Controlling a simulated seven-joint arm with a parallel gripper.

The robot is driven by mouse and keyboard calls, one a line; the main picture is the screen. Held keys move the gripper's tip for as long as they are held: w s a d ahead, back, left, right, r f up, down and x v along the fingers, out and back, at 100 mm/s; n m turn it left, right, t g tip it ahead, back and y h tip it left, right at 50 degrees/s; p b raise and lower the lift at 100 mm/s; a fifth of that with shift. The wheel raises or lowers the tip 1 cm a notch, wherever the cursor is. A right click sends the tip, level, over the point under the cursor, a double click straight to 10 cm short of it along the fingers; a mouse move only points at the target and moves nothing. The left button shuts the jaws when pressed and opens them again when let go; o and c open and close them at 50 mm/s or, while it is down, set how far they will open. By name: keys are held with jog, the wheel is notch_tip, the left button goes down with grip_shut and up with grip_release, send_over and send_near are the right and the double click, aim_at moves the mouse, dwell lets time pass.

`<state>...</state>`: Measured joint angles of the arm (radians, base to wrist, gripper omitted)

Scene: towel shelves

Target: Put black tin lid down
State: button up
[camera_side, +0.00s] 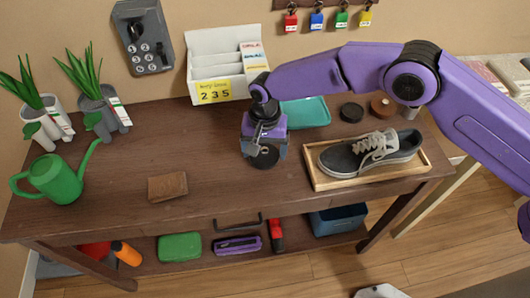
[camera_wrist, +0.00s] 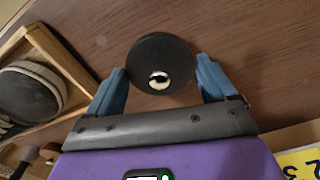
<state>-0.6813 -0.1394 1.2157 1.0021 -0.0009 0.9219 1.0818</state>
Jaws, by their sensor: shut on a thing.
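The black tin lid (camera_wrist: 160,50) is a round, dark disc held between the two blue fingers of my gripper (camera_wrist: 161,68) in the wrist view. A small bright patch shows near its lower edge. In the side view, the lid (camera_side: 264,159) is under my gripper (camera_side: 265,149), low over the middle of the brown tabletop (camera_side: 215,150). I cannot tell whether it touches the wood. My gripper is shut on the lid and points down.
A tray (camera_side: 318,183) with a grey shoe (camera_side: 345,157) stands close on the right. A teal tray (camera_side: 304,112), a black round tin (camera_side: 351,111) and a brown round one (camera_side: 383,105) are behind. A brown wallet (camera_side: 167,187) lies left; bare wood separates it from my gripper.

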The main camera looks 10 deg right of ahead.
aim_at(265, 149)
jog(key=shift+f, duration=1.05)
jog(key=shift+f, duration=0.2)
jog(key=o, duration=0.8)
jog(key=shift+r, duration=0.1)
notch_tip(265, 149, up, 12)
jog(key=shift+f, duration=0.1)
jog(key=shift+r, duration=0.2)
jog(key=shift+d, duration=0.1)
